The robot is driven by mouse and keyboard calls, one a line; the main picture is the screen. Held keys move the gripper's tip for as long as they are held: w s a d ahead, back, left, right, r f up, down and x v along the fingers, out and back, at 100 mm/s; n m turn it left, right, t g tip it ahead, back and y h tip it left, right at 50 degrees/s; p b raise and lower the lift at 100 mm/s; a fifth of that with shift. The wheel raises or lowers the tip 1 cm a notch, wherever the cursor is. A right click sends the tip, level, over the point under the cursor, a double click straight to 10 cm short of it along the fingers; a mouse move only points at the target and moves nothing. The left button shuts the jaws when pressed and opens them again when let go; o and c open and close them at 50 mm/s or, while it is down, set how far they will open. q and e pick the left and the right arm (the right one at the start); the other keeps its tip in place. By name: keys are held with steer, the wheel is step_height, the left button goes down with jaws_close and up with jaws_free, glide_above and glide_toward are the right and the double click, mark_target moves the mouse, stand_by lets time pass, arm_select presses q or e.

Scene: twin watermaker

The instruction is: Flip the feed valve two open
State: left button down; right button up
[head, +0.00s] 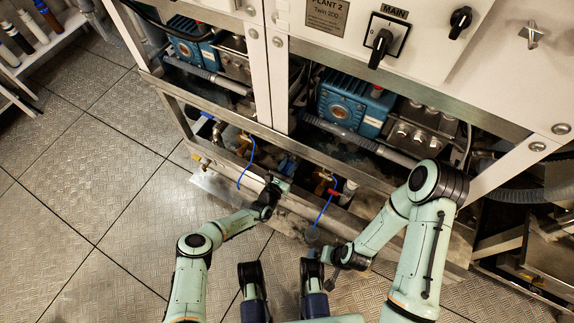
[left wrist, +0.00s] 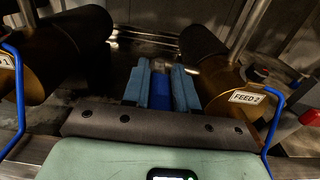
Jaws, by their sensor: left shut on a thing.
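A brass valve body with a white FEED 2 label (left wrist: 245,97) is on the right in the left wrist view. My left gripper (left wrist: 160,90) is shut on a blue handle (left wrist: 160,68) between its two blue-grey fingers, left of the label. The handle points away from the wrist, and its joint to the valve is hidden. In the head view the left gripper (head: 279,184) reaches into the low frame opening under the cabinet. My right gripper (head: 332,256) is low in the head view, outside the frame and apart from the valves; its fingers are too unclear to judge.
Another brass body with a partly cut label ending in 1 (left wrist: 5,62) is at the left. The metal frame rail (head: 330,158) runs above. Open floor (head: 130,210) lies left.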

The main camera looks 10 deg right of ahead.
stand_by(0.5)
arm_select(q)
steer(key=c, duration=1)
jaws_free()
steer(key=shift+o, duration=0.2)
steer(key=shift+s, duration=0.15)
arm_select(e)
steer(key=shift+s+r, duration=0.1)
arm_select(q)
steer(key=p+v, duration=0.5)
steer(key=v, duration=0.8)
arm_select(e)
steer(key=s+a+r+g, duration=0.2)
steer(key=s+r, duration=0.3)
steer(key=s, duration=0.1)
steer(key=shift+a+r+n+y, duration=0.25)
steer(key=shift+n+y, duration=0.05)
steer(key=shift+y, duration=0.1)
arm_select(q)
steer(key=shift+s, duration=0.15)
